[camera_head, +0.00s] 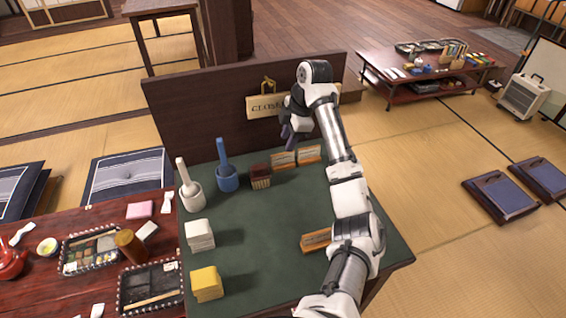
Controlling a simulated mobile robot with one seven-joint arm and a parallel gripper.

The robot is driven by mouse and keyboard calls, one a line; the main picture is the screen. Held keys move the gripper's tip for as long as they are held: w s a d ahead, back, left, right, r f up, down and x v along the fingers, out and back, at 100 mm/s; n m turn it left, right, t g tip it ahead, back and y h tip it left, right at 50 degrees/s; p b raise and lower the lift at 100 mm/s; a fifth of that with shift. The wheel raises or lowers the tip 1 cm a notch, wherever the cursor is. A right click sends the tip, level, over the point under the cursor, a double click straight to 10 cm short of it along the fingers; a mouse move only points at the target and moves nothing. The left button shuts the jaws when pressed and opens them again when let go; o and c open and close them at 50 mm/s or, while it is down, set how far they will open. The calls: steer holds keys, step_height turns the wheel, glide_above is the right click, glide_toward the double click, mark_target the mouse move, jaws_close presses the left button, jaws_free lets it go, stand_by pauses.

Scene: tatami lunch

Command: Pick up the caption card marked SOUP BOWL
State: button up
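Several caption cards in wooden holders are on the green table top (255,220). One card (283,160) and another card (310,154) stand side by side near the back panel. A third card in a wooden holder (315,240) lies near the front right, partly beside my arm. The writing on them is too small to read, so I cannot tell which is marked SOUP BOWL. My gripper (288,136) hangs above the table's back edge, in front of the panel and above the two back cards. Its fingertips are small and dark, and whether they are open is unclear.
A dark panel (190,105) with a CLOSED sign (262,106) stands along the back. The middle is clear.

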mark_target(283, 154)
steer(key=shift+s+p+x, duration=0.15)
steer(key=shift+p+x, duration=0.35)
steer(key=shift+x, duration=0.85)
steer(key=shift+s+p+x, duration=0.2)
steer(key=shift+p+x, duration=0.25)
steer(key=shift+x, duration=0.9)
steer(key=shift+d, duration=0.1)
jaws_close()
